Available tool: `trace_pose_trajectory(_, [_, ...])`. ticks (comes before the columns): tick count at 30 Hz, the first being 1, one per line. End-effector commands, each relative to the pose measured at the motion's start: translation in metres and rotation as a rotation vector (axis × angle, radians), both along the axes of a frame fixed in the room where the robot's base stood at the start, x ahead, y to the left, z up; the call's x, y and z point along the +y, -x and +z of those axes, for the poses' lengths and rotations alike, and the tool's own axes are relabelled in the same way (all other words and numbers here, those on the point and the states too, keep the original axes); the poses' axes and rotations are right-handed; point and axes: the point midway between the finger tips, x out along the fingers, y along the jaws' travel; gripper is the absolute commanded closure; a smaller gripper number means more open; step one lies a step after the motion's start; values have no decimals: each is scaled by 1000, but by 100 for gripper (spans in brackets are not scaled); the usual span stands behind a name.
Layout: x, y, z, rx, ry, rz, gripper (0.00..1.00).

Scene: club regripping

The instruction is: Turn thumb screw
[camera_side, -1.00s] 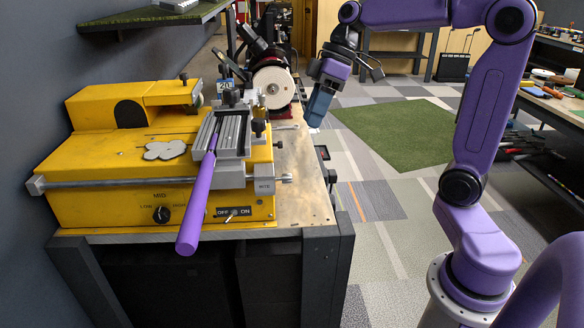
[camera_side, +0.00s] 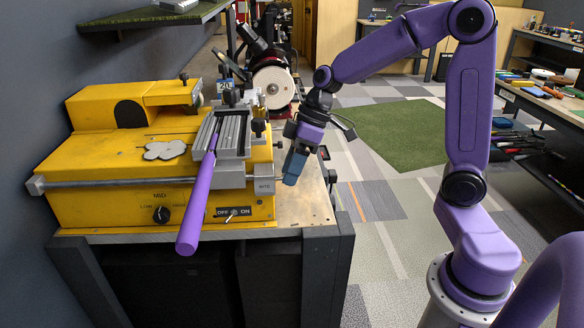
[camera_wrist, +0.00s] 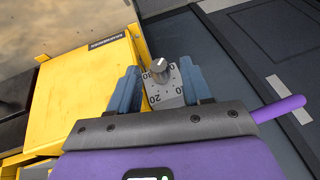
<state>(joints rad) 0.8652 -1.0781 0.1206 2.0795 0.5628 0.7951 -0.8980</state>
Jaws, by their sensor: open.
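My gripper (camera_wrist: 159,76) is open, with one blue finger left and one right of the knob in that view; contact cannot be told. In the side view my gripper (camera_side: 291,178) points down at the right end of the yellow machine (camera_side: 100,190), beside the grey end block (camera_side: 264,186). The screw is hidden behind the gripper there.
A purple club shaft (camera_side: 198,205) lies in a grey clamp (camera_side: 228,135) and sticks out toward the front; it also shows in the wrist view (camera_wrist: 278,108). A grinder with a pale wheel (camera_side: 272,88) stands behind. The floor right of the bench is clear.

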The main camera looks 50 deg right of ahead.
Motion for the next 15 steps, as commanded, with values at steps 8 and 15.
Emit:
trace_pose_trajectory(8, [0, 0, 0, 0, 0, 0, 90])
trace_pose_trajectory(15, [0, 0, 0, 4, -3, -1, 100])
